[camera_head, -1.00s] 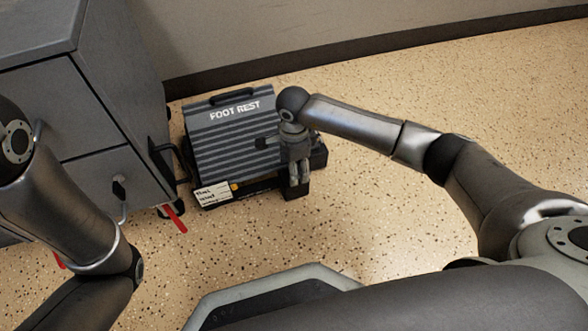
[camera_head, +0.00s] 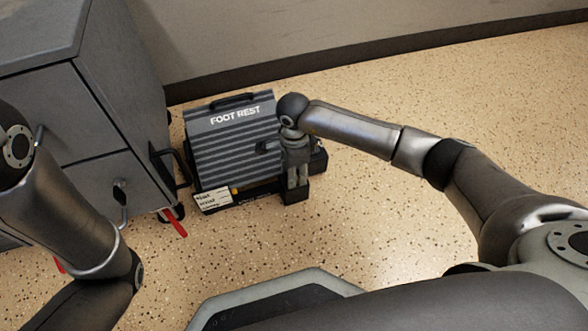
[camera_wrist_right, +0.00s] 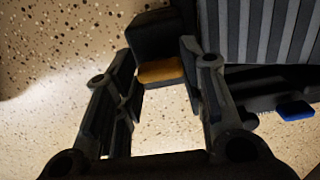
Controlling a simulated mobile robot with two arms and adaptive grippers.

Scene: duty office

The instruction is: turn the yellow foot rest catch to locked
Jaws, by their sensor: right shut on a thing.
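The grey ribbed foot rest (camera_head: 238,145), lettered FOOT REST, stands tilted on a dark base on the floor. My right gripper (camera_head: 296,190) points down at its right end. In the right wrist view, the yellow catch (camera_wrist_right: 162,72) lies across between the fingertips of my right gripper (camera_wrist_right: 158,68), against a black block (camera_wrist_right: 152,36) beside the ribbed board. The gripper is shut on the catch. In the head view my right gripper hides the catch, and its marked position cannot be read. My left arm is at the left edge, its gripper out of view.
A grey drawer cabinet (camera_head: 85,110) on casters stands close left of the foot rest, with a red lever (camera_head: 175,223) low down. A white label (camera_head: 213,201) sits at the foot rest's front left. A blue part (camera_wrist_right: 295,110) shows under the board. Floor to the right is clear.

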